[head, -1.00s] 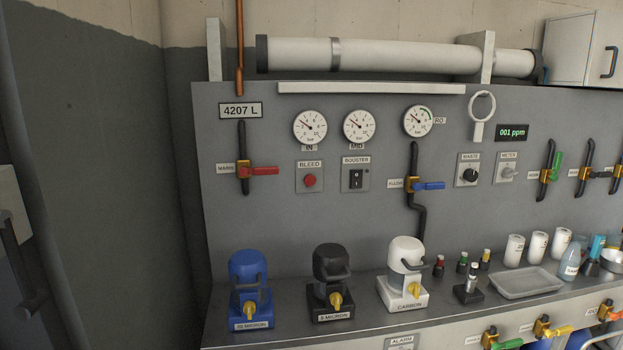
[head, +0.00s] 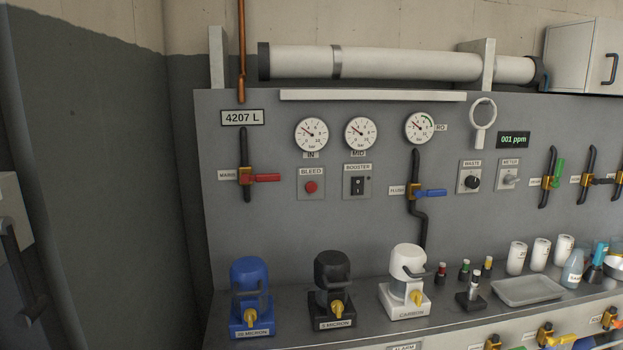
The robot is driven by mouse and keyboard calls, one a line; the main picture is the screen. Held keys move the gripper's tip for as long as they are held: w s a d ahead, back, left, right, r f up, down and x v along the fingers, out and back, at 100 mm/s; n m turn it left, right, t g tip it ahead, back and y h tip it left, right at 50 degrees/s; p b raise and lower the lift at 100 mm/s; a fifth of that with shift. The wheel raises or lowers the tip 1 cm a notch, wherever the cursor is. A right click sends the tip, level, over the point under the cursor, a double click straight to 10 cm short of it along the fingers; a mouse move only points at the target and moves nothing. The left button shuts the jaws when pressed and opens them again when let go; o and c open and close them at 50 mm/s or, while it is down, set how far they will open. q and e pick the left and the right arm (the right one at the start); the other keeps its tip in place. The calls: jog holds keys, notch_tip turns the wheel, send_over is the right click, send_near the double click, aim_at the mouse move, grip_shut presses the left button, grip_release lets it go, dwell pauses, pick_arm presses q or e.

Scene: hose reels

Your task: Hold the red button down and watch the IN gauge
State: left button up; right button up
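The red button (head: 311,187) sits on a small grey plate labelled BLEED, on the grey wall panel. Nothing touches it. The IN gauge (head: 311,134) is a round white dial with a red needle, straight above the button. Its needle points to the upper left, at the low part of the scale; the exact reading is too small to tell. Neither of my grippers shows in the head view.
Right of the button are the booster switch (head: 357,186) and MID gauge (head: 360,134). A red-handled valve (head: 262,178) is at its left. Blue (head: 250,295), black (head: 332,287) and white (head: 407,280) filter housings stand on the counter below. The panel around the button is clear.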

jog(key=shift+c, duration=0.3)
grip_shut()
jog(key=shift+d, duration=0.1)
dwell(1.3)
